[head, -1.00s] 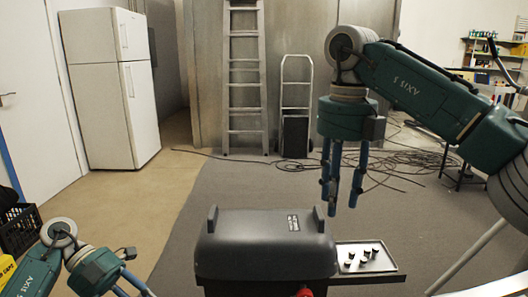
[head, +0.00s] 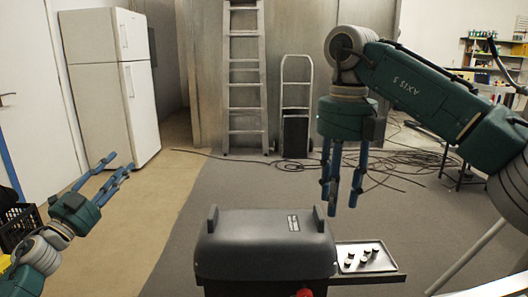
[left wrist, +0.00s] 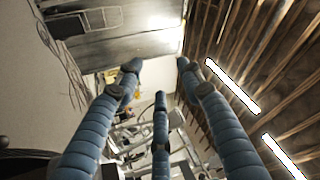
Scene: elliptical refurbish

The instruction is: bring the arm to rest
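My left gripper (head: 117,170) is at the left of the head view, raised and pointing up and to the right in front of the white fridge. The left wrist view shows its blue fingers (left wrist: 160,100) spread apart with nothing between them. My right gripper (head: 341,198) hangs from the green arm on the right. Its blue fingers point down and stand apart, empty, above and behind the right end of the dark grill-like box (head: 265,250).
A side shelf (head: 385,275) with several small dark knobs adjoins the box. A black crate (head: 18,225) stands at the left edge, near my left arm. A fridge (head: 105,85), ladder (head: 245,90) and hand truck (head: 296,110) stand behind. Cables (head: 400,165) lie on the floor.

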